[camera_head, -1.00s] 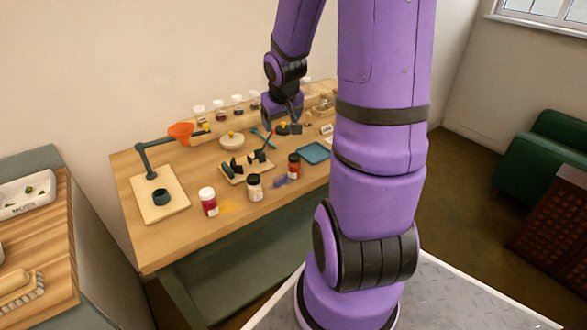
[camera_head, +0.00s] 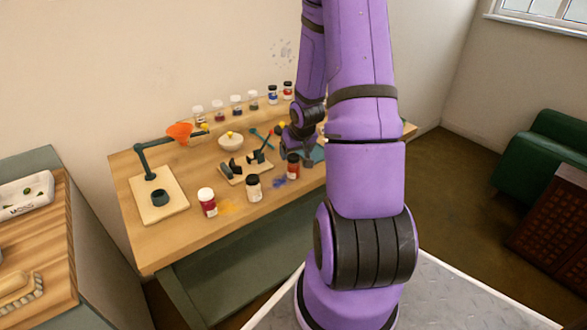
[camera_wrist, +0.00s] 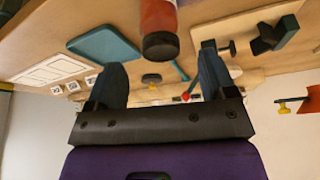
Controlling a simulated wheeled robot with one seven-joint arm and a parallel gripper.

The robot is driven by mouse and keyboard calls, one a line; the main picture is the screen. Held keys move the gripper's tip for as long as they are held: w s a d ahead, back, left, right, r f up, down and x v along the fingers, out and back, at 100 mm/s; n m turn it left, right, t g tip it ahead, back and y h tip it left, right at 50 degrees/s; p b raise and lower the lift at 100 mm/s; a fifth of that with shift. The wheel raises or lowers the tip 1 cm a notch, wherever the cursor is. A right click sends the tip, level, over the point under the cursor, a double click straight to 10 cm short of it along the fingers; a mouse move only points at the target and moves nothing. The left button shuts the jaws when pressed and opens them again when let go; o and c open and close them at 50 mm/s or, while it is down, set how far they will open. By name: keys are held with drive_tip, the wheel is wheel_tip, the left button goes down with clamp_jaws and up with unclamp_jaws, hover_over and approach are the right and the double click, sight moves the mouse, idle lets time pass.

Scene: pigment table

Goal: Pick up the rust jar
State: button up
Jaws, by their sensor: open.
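The rust jar (camera_head: 293,170), orange-red with a black lid, stands upright near the table's front edge in the head view. In the wrist view, the rust jar (camera_wrist: 158,18) is at the top centre, its black lid pointing down the picture. My gripper (camera_wrist: 163,75) is open and empty, with its two dark fingers apart. The jar shows just beyond the fingertips, in line with the gap between them.
A small board (camera_head: 238,178) with dark tools is close by. Several jars line the back shelf.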

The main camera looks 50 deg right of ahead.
sight(294, 157)
drive_tip(key=shift+s+x, duration=0.2)
drive_tip(key=shift+x, duration=2.65)
drive_tip(key=shift+a+f, duration=0.15)
drive_tip(key=shift+a, duration=0.05)
drive_tip(key=c, duration=1.1)
